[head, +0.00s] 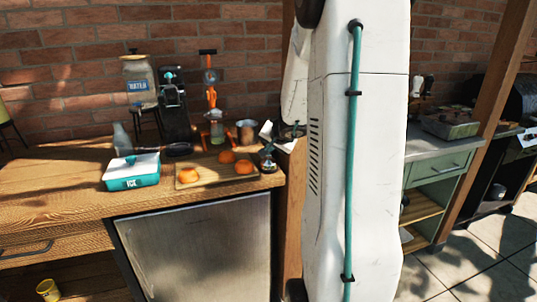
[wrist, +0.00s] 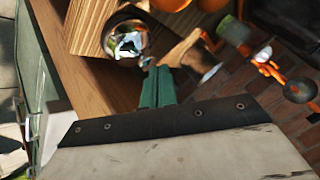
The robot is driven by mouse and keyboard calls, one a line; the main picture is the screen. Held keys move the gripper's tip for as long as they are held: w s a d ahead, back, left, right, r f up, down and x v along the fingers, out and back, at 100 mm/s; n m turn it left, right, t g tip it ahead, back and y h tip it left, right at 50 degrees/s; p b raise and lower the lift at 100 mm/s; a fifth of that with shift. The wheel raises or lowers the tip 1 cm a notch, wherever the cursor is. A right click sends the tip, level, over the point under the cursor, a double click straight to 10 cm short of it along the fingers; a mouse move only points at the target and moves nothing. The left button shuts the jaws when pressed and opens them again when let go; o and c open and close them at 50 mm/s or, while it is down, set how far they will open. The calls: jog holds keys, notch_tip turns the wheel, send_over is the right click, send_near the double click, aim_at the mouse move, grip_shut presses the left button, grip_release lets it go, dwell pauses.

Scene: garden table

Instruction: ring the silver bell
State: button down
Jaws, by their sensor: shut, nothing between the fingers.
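A round, shiny silver thing (wrist: 124,42), which looks like the silver bell, sits by the corner of a wooden board in the wrist view. My gripper (wrist: 157,72) shows there as two green fingers pressed together, empty, with their tips just below and right of the silver thing in the picture. A gap between them shows in the picture, but I cannot tell the height.
A board (head: 215,177) with several oranges lies on the wooden counter (head: 60,200). A blue ice box (head: 131,172), a metal cup (head: 246,132), an orange juicer (head: 210,90) and a water jar (head: 138,80) stand around it. A wooden post is close on the right.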

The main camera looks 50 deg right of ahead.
aim_at(270, 156)
jog(key=shift+r, duration=0.4)
jog(key=shift+r, duration=0.1)
notch_tip(270, 156, up, 6)
jog(key=shift+f, duration=0.1)
dwell(0.4)
dwell(0.8)
